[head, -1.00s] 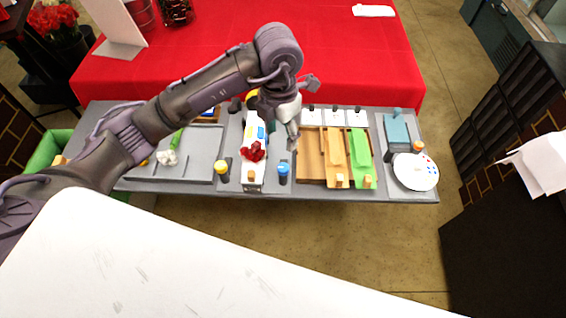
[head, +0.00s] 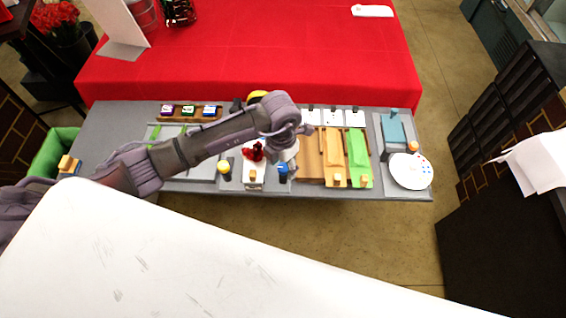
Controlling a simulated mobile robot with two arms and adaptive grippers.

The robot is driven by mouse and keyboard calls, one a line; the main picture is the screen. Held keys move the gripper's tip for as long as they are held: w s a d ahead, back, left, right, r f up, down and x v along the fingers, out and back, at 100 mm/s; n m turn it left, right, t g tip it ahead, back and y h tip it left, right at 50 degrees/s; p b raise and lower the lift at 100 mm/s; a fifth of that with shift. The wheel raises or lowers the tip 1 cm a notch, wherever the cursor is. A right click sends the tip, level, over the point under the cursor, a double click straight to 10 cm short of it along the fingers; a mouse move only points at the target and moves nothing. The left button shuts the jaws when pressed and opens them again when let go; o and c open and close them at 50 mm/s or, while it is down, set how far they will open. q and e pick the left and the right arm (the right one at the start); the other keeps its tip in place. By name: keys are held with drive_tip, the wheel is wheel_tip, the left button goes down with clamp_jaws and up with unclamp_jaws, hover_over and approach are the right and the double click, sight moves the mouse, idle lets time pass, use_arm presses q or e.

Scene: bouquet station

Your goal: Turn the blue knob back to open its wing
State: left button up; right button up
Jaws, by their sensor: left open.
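The blue knob (head: 283,168) stands at the front edge of the grey table, just right of a white box with a red flower (head: 254,151) on it. A yellow knob (head: 224,166) stands on the box's left side. My right gripper is not in view.
Wooden and green boards (head: 357,150) lie close to the right of the blue knob. A white round palette (head: 411,171) is farther right. A red-covered table (head: 330,60) is behind.

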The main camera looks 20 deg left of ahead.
use_arm(q)
drive_tip(key=shift+c, duration=0.4)
clamp_jaws()
drive_tip(key=shift+f+m+b, duration=0.2)
drive_tip(key=shift+m+b, duration=0.6)
drive_tip(key=shift+b, duration=0.25)
drive_tip(key=m+b, duration=1.4)
drive_tip(key=b, duration=0.6)
drive_tip(key=shift+d+m+y, duration=0.1)
drive_tip(key=shift+m+y, duration=0.2)
drive_tip(key=shift+r+m+b, duration=0.2)
drive_tip(key=shift+m+b, duration=0.9)
drive_tip(key=shift+b, duration=0.4)
